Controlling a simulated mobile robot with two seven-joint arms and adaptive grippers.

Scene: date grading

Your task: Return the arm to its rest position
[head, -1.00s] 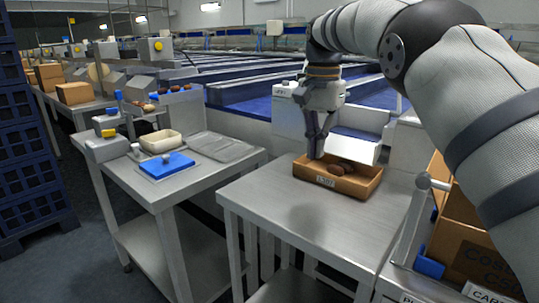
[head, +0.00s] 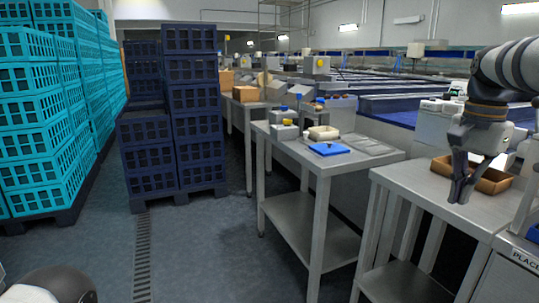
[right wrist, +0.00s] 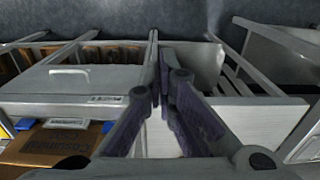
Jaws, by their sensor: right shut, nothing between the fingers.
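My right gripper (head: 461,190) is at the right of the head view, pointing down with its fingers together and nothing between them. In the right wrist view my right gripper's dark fingers (right wrist: 166,85) show close together, above a pale table and cabinet top. My left gripper is not in view.
A second steel table (head: 290,139) holds a blue mat (head: 329,149), a pale bowl (head: 323,132) and a grey tray. Dark blue crates (head: 196,130) and teal crates (head: 38,140) are stacked at left. The floor (head: 200,240) between is open.

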